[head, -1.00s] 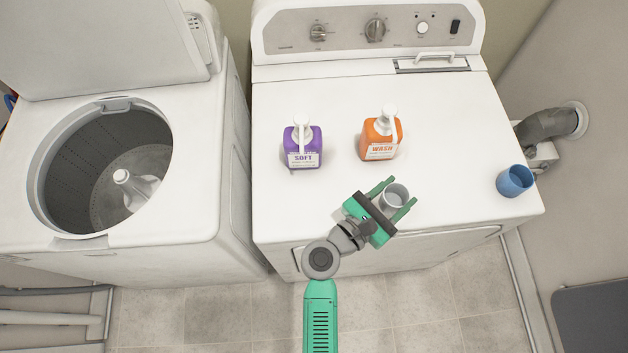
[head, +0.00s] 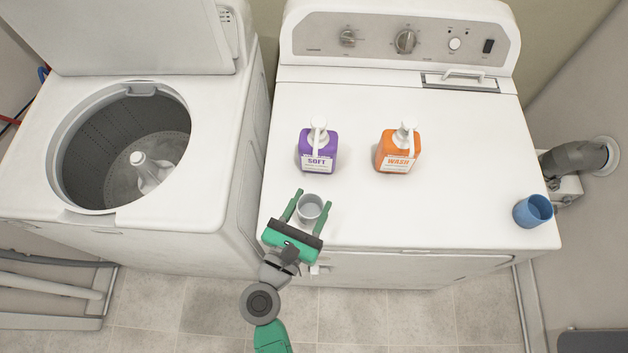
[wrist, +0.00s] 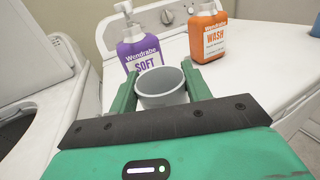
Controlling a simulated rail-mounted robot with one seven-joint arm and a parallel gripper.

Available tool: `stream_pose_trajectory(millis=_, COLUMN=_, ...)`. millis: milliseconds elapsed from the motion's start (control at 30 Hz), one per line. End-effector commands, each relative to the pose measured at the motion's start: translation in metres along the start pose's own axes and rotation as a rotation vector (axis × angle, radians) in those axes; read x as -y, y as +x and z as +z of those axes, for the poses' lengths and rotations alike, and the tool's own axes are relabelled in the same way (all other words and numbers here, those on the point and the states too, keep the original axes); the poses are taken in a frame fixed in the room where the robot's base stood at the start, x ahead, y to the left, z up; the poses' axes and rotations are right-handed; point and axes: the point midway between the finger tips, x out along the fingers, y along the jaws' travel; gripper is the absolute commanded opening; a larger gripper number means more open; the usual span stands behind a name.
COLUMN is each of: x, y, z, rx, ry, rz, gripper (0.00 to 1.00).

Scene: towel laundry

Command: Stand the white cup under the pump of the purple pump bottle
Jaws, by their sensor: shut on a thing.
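The white cup (head: 310,208) is upright between the two green fingers of my gripper (head: 309,206), which is shut on it. In the wrist view the cup (wrist: 162,88) shows its open rim and looks empty. The purple pump bottle (head: 317,150), labelled SOFT, stands on the dryer top just beyond the cup. Its white pump spout points toward the front. The cup is in front of the bottle and apart from it in the head view. In the wrist view the purple bottle (wrist: 142,50) is partly hidden behind the cup and left finger. I cannot tell whether the cup touches the dryer top.
An orange WASH pump bottle (head: 398,150) stands right of the purple one. A blue cup (head: 533,211) is near the dryer's right front edge. The open washer (head: 180,215) is at left, across a narrow gap. The dryer top (head: 450,190) is clear between the orange bottle and blue cup.

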Motion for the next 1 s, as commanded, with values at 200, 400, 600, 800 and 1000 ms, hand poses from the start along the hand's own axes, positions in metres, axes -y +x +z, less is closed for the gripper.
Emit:
stream_pose_trajectory(millis=200, x=-0.019, y=0.055, z=-0.006, rx=0.001, ry=0.0, rz=-0.002, gripper=0.27)
stream_pose_trajectory(millis=400, x=-0.023, y=0.069, z=-0.007, rx=0.0, ry=-0.002, rz=-0.001, gripper=0.27)
stream_pose_trajectory(millis=600, x=-0.026, y=0.077, z=-0.021, rx=-0.002, ry=-0.002, rz=-0.001, gripper=0.27)
stream_pose_trajectory(millis=800, x=-0.026, y=0.076, z=-0.045, rx=0.0, ry=-0.002, rz=0.0, gripper=0.27)
stream_pose_trajectory(millis=1000, x=-0.025, y=0.076, z=-0.044, rx=0.0, ry=-0.001, rz=0.0, gripper=0.27)
